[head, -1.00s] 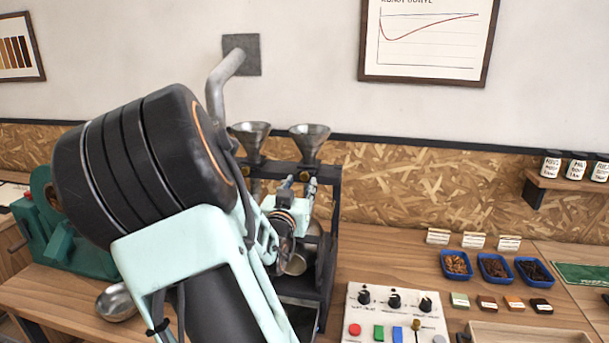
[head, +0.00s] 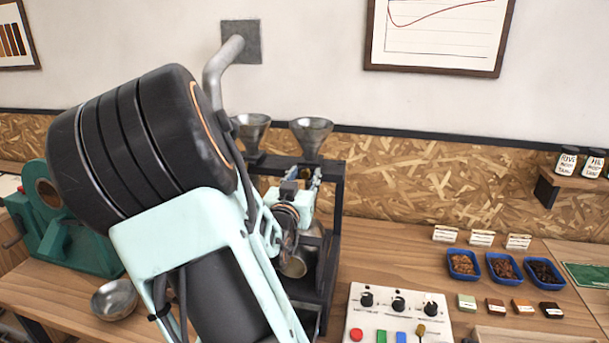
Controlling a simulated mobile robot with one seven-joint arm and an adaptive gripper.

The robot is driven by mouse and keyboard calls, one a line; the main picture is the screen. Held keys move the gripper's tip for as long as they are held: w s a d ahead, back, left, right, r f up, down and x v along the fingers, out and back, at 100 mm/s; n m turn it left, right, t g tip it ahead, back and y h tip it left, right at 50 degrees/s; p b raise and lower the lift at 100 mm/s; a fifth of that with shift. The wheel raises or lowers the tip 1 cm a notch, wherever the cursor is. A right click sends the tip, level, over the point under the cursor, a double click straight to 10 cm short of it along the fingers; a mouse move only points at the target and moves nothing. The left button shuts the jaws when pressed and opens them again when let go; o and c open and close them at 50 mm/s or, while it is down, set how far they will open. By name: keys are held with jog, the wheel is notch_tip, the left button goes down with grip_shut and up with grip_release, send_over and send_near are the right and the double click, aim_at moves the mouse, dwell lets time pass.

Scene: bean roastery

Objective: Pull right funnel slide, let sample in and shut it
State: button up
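The right funnel (head: 311,136), a grey metal cone, stands on top of a dark frame (head: 333,215) behind my arm. The left funnel (head: 251,131) stands beside it. My mint and black arm covers much of the frame's left side. My gripper (head: 303,180) is just below the right funnel, near the top bar of the frame. It is small and partly covered by my wrist, so I cannot tell whether its fingers are apart or touch the slide. The slide itself cannot be made out clearly. A metal cup-like part (head: 294,266) shows lower in the frame.
A control panel (head: 385,310) with knobs and coloured buttons lies right of the frame. Blue trays of beans (head: 463,265) and small coloured blocks are further right. A metal bowl (head: 114,299) and a green machine (head: 75,250) stand at the left. A grey pipe (head: 214,78) runs to the wall.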

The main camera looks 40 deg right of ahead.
grip_shut()
dwell(0.3)
